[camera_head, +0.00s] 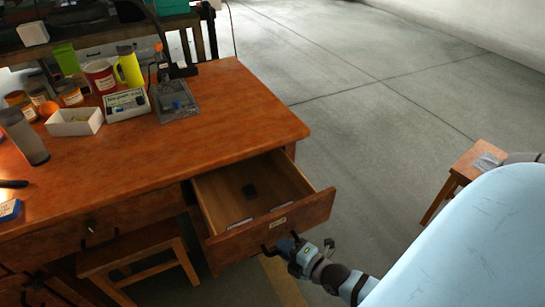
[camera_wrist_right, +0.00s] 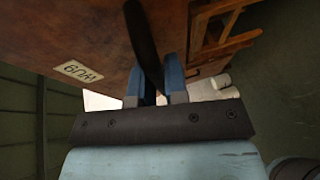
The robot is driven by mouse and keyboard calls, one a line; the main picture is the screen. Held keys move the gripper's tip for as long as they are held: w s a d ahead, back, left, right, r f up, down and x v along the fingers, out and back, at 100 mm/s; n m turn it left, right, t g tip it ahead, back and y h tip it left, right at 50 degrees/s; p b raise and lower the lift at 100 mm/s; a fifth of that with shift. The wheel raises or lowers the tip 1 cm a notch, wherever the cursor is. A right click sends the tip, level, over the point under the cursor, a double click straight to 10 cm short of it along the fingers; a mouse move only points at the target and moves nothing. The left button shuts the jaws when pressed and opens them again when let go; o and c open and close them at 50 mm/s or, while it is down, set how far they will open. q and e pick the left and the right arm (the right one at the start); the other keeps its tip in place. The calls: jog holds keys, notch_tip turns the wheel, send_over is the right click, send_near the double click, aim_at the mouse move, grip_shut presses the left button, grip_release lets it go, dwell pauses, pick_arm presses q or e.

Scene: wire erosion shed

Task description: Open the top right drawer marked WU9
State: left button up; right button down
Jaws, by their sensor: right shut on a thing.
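The WU9 drawer (camera_head: 305,212) at the right end of the wooden desk is pulled well out. My right gripper (camera_head: 287,247) is at the drawer front. In the wrist view its blue fingers (camera_wrist_right: 153,80) are shut around the dark handle (camera_wrist_right: 141,35). My left gripper is not in view.
The desk top (camera_head: 215,125) bears a grey tray (camera_head: 175,101), a white box (camera_head: 75,122), cups and jars. A wooden stool (camera_head: 130,256) stands under the desk, left of the drawer. Another stool (camera_head: 465,165) stands at the right. Floor between is clear.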

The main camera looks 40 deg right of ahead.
pick_arm(q)
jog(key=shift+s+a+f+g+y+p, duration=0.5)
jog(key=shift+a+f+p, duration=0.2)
jog(key=shift+p, duration=0.65)
pick_arm(e)
jog(key=s+a, duration=0.1)
jog(key=s, duration=0.5)
jog(key=shift+s+a, duration=0.3)
jog(key=shift+a, duration=0.05)
jog(key=c, duration=1.2)
grip_release()
jog(key=shift+o, duration=0.2)
